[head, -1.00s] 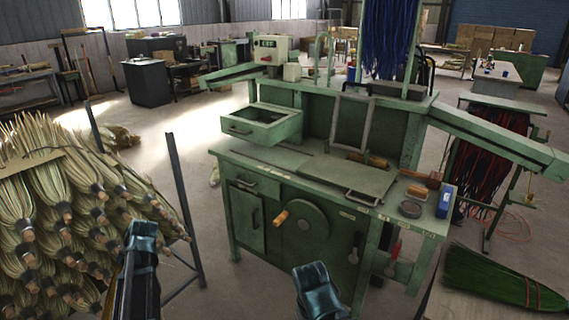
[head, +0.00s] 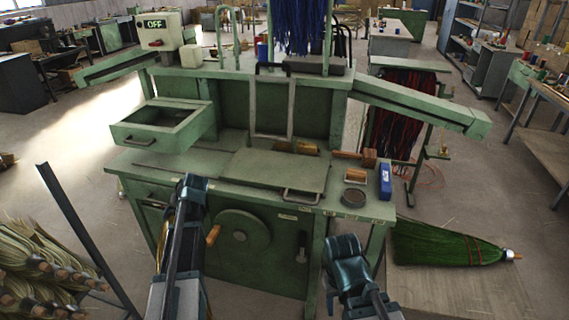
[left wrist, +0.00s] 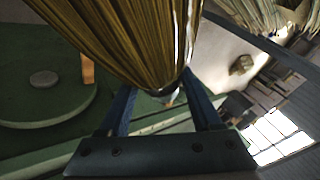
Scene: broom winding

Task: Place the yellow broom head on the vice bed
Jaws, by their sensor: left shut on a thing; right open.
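My left gripper (head: 194,184) is shut on the yellow broom head (left wrist: 125,35), whose bristles fill the top of the left wrist view. In the head view my left arm hides most of the broom head. This gripper is in front of the green winding bench, near its front edge. The vice bed (head: 262,172) is a flat green plate on the bench top, right of the gripper, with a metal handle at its front. My right gripper (head: 342,250) is open and empty, low in front of the bench's right side.
A disc with a wooden handle (head: 243,232) is on the bench front. A drawer (head: 145,137) sticks out at left. A green broom (head: 440,243) lies at right.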

